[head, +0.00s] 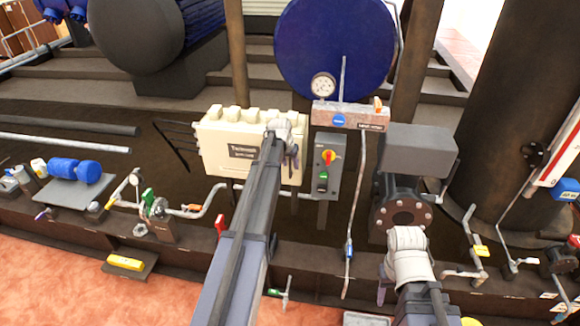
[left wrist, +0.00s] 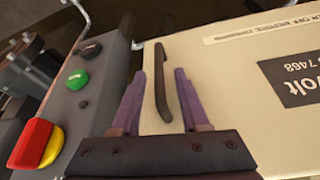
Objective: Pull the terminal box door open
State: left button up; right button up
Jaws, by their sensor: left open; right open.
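The cream terminal box (head: 225,145) stands in the middle of the head view, with a dark label on its front. Its door (left wrist: 225,100) looks shut and fills the right of the left wrist view. A dark bar handle (left wrist: 160,80) runs along the door near its edge. My left gripper (left wrist: 157,88) is open, with one purple finger on each side of the handle in the picture. I cannot tell whether the fingers touch it. In the head view my left arm hides part of the box. My right gripper (head: 408,245) is in front of the grey pump housing, its fingers mostly hidden.
A grey control box (head: 325,165) with a red-yellow switch (left wrist: 35,143) and a green button (left wrist: 78,80) stands close beside the terminal box. A thin vertical pipe (head: 355,200) and a flanged grey unit (head: 415,150) are to the right. Valves and pipes line the low front ledge.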

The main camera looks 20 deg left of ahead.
pick_arm(q)
grip_shut()
dwell(1.4)
